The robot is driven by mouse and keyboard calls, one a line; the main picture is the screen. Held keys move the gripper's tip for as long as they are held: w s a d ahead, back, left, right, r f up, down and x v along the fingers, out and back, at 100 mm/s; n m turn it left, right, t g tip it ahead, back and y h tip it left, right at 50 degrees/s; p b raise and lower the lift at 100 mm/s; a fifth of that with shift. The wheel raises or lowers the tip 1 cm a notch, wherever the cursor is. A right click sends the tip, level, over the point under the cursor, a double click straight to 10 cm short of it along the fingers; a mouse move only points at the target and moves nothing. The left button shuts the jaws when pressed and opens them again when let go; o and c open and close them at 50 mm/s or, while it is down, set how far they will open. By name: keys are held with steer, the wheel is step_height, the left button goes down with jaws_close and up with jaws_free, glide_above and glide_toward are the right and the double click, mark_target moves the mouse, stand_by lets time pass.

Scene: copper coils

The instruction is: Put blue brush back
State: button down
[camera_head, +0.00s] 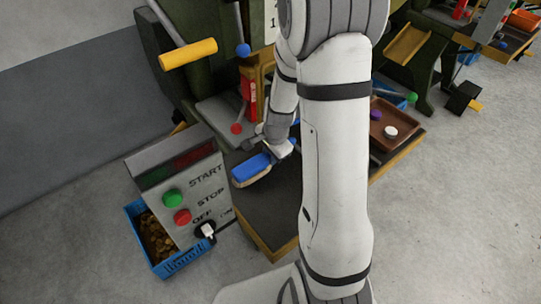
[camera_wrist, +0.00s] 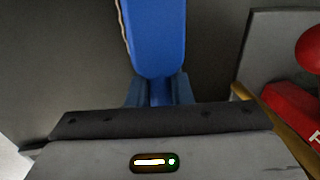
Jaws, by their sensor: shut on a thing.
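The blue brush (camera_head: 250,169) has a blue back with pale bristles along its edge. In the head view it is in my gripper (camera_head: 272,152), above the dark table top (camera_head: 262,212) just right of the control box. In the wrist view the brush's blue body (camera_wrist: 157,35) extends away from my gripper (camera_wrist: 160,92), whose fingers are shut on its narrow handle end. I cannot tell whether the brush touches the table top.
The control box (camera_head: 190,190) with START and STOP buttons stands at the left, with a blue crate (camera_head: 178,268) of copper-coloured pieces beside it. The green machine with a red-knobbed lever (camera_head: 237,128) stands behind my gripper. A brown tray (camera_head: 397,118) is at the right.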

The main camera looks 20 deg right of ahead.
steer(key=shift+f, duration=0.1)
steer(key=c, duration=1.3)
jaws_free()
step_height(320, 180, up, 12)
steer(key=s+p, duration=0.2)
steer(key=s+a+r+n, duration=0.2)
steer(key=s+r+n, duration=0.3)
steer(key=s+n, duration=0.2)
steer(key=s+a+r+n, duration=0.3)
steer(key=s+r+n, duration=0.1)
steer(key=s+n, duration=0.3)
steer(key=shift+s+r+h, duration=0.3)
steer(key=shift+s+r, duration=0.05)
steer(key=shift+s, duration=0.5)
step_height(320, 180, up, 6)
steer(key=p, duration=0.5)
steer(key=shift+s+f, duration=0.15)
